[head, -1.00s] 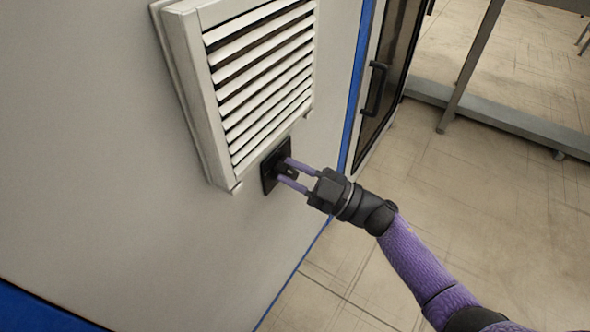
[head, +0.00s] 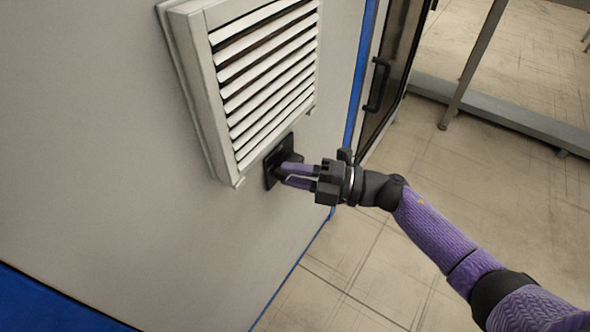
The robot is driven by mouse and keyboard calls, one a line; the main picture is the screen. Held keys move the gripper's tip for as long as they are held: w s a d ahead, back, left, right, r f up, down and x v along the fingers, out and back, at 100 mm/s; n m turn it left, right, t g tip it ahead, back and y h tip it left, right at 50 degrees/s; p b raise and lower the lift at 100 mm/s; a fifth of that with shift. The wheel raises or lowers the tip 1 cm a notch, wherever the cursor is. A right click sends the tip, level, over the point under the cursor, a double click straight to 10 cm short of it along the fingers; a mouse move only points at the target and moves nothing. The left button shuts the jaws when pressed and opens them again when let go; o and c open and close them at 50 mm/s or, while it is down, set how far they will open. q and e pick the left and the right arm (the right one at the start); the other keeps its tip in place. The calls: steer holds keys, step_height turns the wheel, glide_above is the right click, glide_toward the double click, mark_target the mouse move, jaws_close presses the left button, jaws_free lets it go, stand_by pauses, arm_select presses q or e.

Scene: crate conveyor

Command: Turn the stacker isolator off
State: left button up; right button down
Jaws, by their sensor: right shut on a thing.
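The stacker isolator (head: 272,165) is a small black plate with a dark knob on the grey cabinet wall, just below a louvred vent. My right gripper (head: 284,174) reaches in from the right with its purple fingers at the isolator, shut on its knob. The fingers and the gripper body hide most of the knob, so its exact angle cannot be read. My left gripper is not in view.
The white louvred vent (head: 196,95) stands out from the cabinet wall (head: 110,150) right above the isolator. To the right are a blue cabinet edge (head: 358,90) and a dark door with a black handle (head: 377,84). The tiled floor (head: 480,180) at right is open.

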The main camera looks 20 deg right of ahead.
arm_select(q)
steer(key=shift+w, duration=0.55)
arm_select(e)
steer(key=shift+f+n+h, duration=0.15)
steer(key=shift+n+h, duration=0.15)
steer(key=shift+n, duration=0.4)
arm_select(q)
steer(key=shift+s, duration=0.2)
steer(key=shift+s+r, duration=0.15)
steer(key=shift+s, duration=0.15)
arm_select(e)
steer(key=c, duration=0.5)
jaws_free()
arm_select(q)
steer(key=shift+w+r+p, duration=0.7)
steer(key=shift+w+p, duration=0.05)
steer(key=shift+p, duration=0.25)
arm_select(e)
steer(key=v, duration=1)
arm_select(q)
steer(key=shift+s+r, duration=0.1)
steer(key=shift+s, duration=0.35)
arm_select(e)
steer(key=shift+w, duration=0.15)
